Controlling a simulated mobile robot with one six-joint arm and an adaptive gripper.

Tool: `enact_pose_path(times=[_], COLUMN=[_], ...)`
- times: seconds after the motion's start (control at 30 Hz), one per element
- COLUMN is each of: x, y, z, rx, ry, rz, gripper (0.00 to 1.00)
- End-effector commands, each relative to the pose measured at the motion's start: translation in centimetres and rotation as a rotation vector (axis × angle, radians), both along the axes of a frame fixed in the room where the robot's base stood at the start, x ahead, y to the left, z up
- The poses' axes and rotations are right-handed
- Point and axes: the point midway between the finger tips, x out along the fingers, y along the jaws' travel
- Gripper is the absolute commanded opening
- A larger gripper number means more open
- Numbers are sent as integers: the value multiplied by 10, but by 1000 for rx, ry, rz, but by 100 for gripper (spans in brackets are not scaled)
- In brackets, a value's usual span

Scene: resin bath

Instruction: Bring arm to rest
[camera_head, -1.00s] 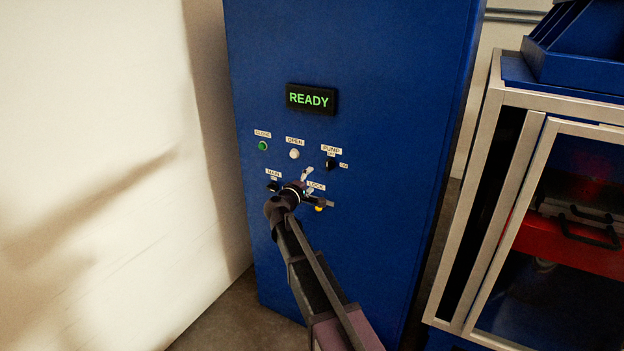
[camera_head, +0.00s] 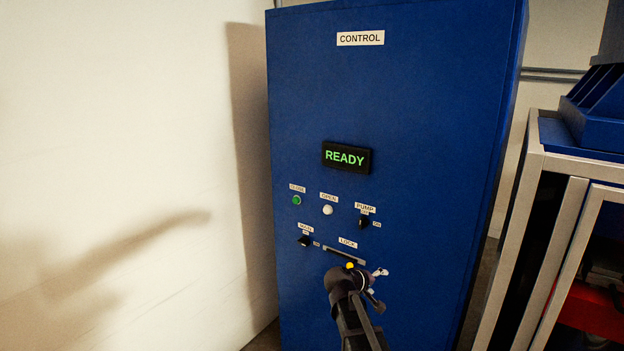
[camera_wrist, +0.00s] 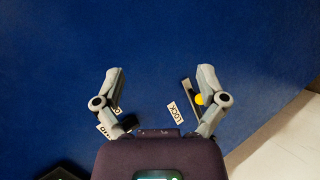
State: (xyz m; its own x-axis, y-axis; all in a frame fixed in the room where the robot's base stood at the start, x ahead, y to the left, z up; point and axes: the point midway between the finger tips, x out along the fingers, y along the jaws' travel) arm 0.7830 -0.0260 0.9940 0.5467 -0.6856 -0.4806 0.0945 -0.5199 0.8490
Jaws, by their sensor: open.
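My gripper (camera_head: 379,283) is in front of the lower part of a blue control cabinet (camera_head: 420,120) in the head view, just below the LOCK slot. In the wrist view my gripper (camera_wrist: 158,85) is open, its two fingers spread apart with nothing between them. The cabinet's blue face (camera_wrist: 150,40) fills most of that view. The LOCK label (camera_wrist: 172,112) shows between the fingers, and a yellow knob (camera_wrist: 199,99) shows partly behind the right finger. My arm hides the cabinet's lower front in the head view.
The cabinet carries a lit READY display (camera_head: 345,158), a green CLOSE button (camera_head: 297,200), a white OPEN button (camera_head: 327,210) and a black PUMP switch (camera_head: 364,222). A pale wall (camera_head: 120,120) stands left. A metal-framed cabinet (camera_head: 533,240) stands close on the right.

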Motion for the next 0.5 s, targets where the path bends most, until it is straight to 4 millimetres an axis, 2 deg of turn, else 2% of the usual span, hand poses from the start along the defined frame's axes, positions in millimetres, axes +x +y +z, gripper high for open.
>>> enact_pose_path(times=[0.03,0.2,0.37,0.5], x=[-20,-72,-121,-164], y=[-8,-18,-18,-10], z=[-7,-35,-57,-71], rx=[55,258,448,615], ry=[23,112,203,288], rz=[-34,-139,-227,-290], gripper=[91,91,91,91])
